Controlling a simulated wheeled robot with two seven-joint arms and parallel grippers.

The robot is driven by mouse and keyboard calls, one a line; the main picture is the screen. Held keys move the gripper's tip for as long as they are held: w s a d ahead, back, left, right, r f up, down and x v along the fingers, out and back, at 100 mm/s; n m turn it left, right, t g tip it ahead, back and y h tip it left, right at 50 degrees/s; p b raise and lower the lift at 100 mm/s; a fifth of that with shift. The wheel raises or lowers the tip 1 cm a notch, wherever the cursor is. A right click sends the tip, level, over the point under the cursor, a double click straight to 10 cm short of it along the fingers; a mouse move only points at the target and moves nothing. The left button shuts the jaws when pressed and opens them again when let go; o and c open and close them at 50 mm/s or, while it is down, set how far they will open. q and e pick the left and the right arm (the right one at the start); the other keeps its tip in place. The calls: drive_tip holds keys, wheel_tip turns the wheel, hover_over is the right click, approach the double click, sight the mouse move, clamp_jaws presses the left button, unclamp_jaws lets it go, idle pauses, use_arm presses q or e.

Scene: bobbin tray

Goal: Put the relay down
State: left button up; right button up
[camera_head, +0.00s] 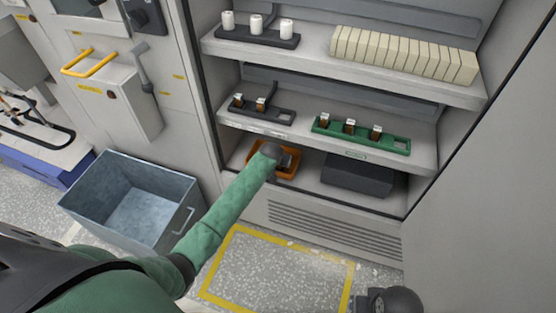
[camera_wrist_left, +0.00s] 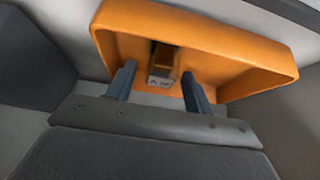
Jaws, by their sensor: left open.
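The relay (camera_wrist_left: 162,74), a small brown block with a grey end face, is in the orange tray (camera_wrist_left: 225,42). My left gripper (camera_wrist_left: 158,86) is open, with one finger on each side of the relay and gaps showing between them. In the head view my left arm reaches down to the orange tray (camera_head: 254,158) on the bottom shelf. There the left gripper's fingers and the relay are hidden behind my wrist.
A black rack (camera_head: 268,111) with small relays and a green rack (camera_head: 393,143) with several relays stand on the shelf above. A dark box (camera_head: 357,177) sits right of the orange tray. A grey-blue bin (camera_head: 90,203) stands on the floor to the left.

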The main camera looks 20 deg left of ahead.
use_arm(q)
drive_tip(key=v, duration=1.1)
drive_tip(key=s+d+f+m+g+h, duration=0.1)
drive_tip(key=s+d, duration=0.3)
drive_tip(key=s, duration=0.8)
drive_tip(key=s+d+g, duration=0.1)
drive_tip(key=s+d, duration=0.2)
drive_tip(key=s, duration=0.9)
drive_tip(key=s+d+r+g, duration=0.1)
drive_tip(key=s+r, duration=0.1)
drive_tip(key=s, duration=0.8)
drive_tip(key=s+d+r+m+g, duration=0.1)
drive_tip(key=s+r, duration=0.2)
drive_tip(key=s, duration=0.7)
drive_tip(key=shift+r+h+b, duration=0.25)
drive_tip(key=shift+h+b, duration=0.05)
drive_tip(key=shift+b, duration=0.05)
use_arm(e)
drive_tip(key=shift+w+a+f, duration=0.2)
drive_tip(key=shift+a+f, duration=0.15)
drive_tip(key=shift+f, duration=0.3)
use_arm(q)
drive_tip(key=shift+d, duration=0.1)
use_arm(e)
drive_tip(key=shift+a+r, duration=0.1)
drive_tip(key=shift+a, duration=0.2)
drive_tip(key=shift+d, duration=0.3)
